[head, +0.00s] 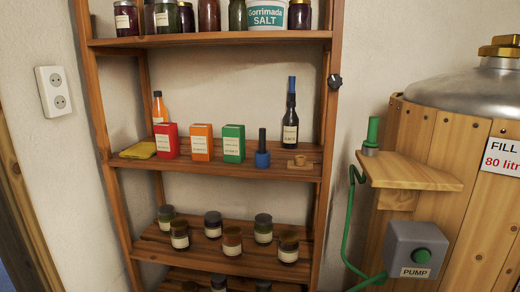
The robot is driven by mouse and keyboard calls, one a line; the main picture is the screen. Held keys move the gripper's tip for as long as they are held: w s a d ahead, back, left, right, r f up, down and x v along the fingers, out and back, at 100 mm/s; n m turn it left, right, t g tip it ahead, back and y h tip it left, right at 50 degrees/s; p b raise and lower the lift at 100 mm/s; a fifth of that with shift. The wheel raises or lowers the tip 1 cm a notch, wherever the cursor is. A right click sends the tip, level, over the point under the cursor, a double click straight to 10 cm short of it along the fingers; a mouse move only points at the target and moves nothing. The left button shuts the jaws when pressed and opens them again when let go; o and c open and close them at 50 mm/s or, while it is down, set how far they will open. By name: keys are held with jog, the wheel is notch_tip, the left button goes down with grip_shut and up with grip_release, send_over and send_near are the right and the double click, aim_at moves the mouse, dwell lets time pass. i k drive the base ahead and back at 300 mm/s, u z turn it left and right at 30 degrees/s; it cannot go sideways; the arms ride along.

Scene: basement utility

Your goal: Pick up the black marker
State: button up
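No plainly recognisable black marker shows. On the middle shelf (222,168), a thin dark upright stick (262,138) rises from a short blue round holder or base (262,159). It may be the marker, but it is too small to tell. It stands right of the green box (233,144) and left of a small tan wooden piece (297,162). A tall dark bottle (290,128) with a blue top stands behind, to its right. My gripper is not in view.
Red (166,141) and orange (201,142) boxes, an orange bottle (160,107) and a yellow cloth (139,150) share the shelf. Jars fill the shelves above and below. A wooden ledge (410,174) and grey pump box (416,250) jut out at the right.

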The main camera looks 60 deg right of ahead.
aim_at(262, 132)
jog(key=u, duration=0.1)
jog(key=k, duration=1.5)
jog(key=z, duration=1.2)
jog(key=i, duration=0.5)
jog(key=u, duration=0.05)
